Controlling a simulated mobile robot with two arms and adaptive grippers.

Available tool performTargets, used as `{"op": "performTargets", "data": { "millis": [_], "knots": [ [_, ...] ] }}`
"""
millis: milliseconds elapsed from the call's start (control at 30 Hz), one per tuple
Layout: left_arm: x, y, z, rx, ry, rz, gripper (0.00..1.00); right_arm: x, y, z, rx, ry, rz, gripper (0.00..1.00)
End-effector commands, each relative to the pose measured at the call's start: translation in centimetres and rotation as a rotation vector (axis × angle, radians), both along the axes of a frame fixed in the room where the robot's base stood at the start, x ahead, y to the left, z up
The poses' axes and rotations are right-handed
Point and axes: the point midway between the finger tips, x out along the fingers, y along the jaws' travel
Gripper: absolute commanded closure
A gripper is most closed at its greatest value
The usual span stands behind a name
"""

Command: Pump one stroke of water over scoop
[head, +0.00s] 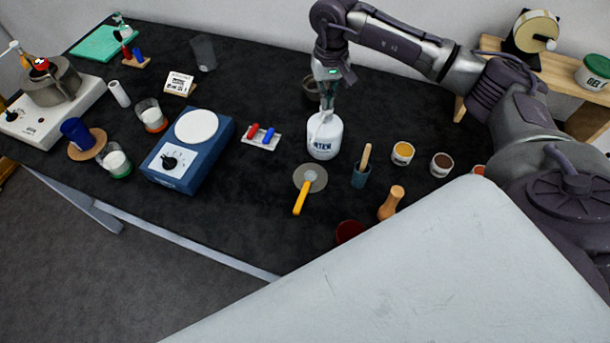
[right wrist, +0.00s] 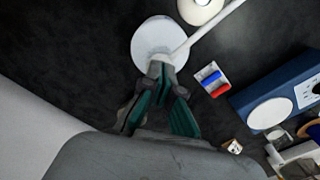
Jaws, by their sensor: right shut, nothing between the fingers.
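A white pump bottle (head: 323,137) with dark lettering stands upright on the dark table. My right gripper (head: 327,104) points down over its top and is shut, with nothing between the fingers. The gripper hides the pump head, so I cannot tell whether the tips touch it. In the right wrist view the bottle (right wrist: 150,38) lies beyond the fingertips (right wrist: 160,70), and a long white spout leads up and right. A round grey shallow piece with a yellow handle (head: 300,200), apparently the scoop, lies in front of the bottle. My left gripper is out of view.
A small tray with red and blue pieces (head: 261,139) and a blue device (head: 186,170) stand to the left. A blue cup (head: 361,178), a wooden pestle-like piece (head: 390,205) and small jars (head: 402,153) stand to the right. A dark bowl (head: 309,92) is behind the gripper.

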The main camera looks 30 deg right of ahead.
Motion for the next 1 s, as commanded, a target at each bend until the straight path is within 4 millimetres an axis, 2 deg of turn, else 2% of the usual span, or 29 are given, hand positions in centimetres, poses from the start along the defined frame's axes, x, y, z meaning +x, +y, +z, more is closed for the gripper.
{"op": "performTargets", "data": {
  "millis": [167, 600, 1000],
  "knots": [
    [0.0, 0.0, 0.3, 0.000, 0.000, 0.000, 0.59, -0.2, 0.1, 0.3, -0.001, 0.009, 0.002, 1.00],
    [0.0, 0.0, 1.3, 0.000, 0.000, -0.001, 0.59, -0.1, 0.0, 3.1, -0.001, 0.004, 0.001, 1.00],
    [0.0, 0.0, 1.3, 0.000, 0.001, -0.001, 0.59, -0.1, 0.0, 3.2, -0.001, 0.003, 0.001, 1.00]
  ]
}}
